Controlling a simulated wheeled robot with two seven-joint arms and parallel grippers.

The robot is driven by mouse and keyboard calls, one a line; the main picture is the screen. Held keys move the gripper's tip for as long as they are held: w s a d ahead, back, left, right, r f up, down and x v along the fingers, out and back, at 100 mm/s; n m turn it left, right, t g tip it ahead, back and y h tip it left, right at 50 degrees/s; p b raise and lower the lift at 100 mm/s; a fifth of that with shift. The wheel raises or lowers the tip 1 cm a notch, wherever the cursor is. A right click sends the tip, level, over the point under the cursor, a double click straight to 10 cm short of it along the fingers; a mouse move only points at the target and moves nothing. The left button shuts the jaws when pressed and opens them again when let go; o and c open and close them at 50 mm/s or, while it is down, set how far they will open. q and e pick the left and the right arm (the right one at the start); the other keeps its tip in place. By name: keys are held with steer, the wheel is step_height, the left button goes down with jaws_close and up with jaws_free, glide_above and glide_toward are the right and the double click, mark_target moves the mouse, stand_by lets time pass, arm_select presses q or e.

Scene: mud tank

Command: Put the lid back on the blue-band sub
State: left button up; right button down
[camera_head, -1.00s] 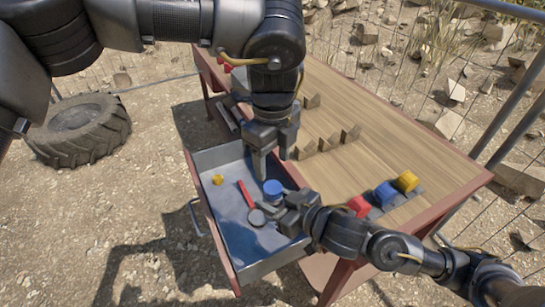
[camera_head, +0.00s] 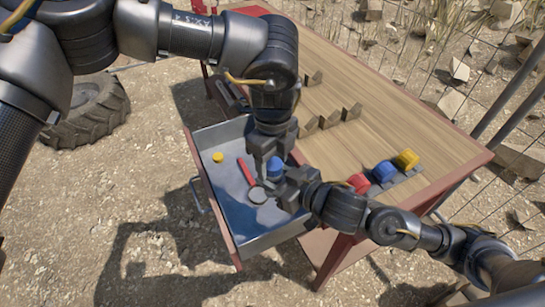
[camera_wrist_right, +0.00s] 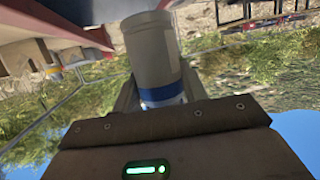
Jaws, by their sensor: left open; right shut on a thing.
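In the wrist view my right gripper (camera_wrist_right: 158,108) is shut on a pale grey cylinder with a blue band, the sub (camera_wrist_right: 155,55). In the head view my right gripper (camera_head: 290,186) is low over the drawer, beside the sub's blue upper part (camera_head: 274,166). My left gripper (camera_head: 272,158) is open and points down, its fingertips on either side of that blue part. I cannot tell whether they touch it. A flat round grey disc (camera_head: 257,196) lies in the drawer; I cannot tell whether it is the lid.
The open grey drawer (camera_head: 212,190) also holds a red stick (camera_head: 246,171) and a small yellow piece (camera_head: 217,157). On the wooden table (camera_head: 385,115) are small brown brackets (camera_head: 330,120) and red (camera_head: 358,183), blue (camera_head: 384,172) and yellow (camera_head: 407,159) pieces. A wire fence stands behind.

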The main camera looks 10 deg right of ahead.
arm_select(q)
steer(key=c, duration=1)
steer(key=m, duration=0.5)
steer(key=shift+m, duration=0.3)
steer(key=m, duration=0.4)
steer(key=shift+m, duration=0.4)
steer(key=m, duration=0.7)
steer(key=shift+m, duration=0.3)
steer(key=m, duration=0.6)
steer(key=shift+m, duration=0.3)
steer(key=o, duration=1.2)
steer(key=shift+c, duration=0.2)
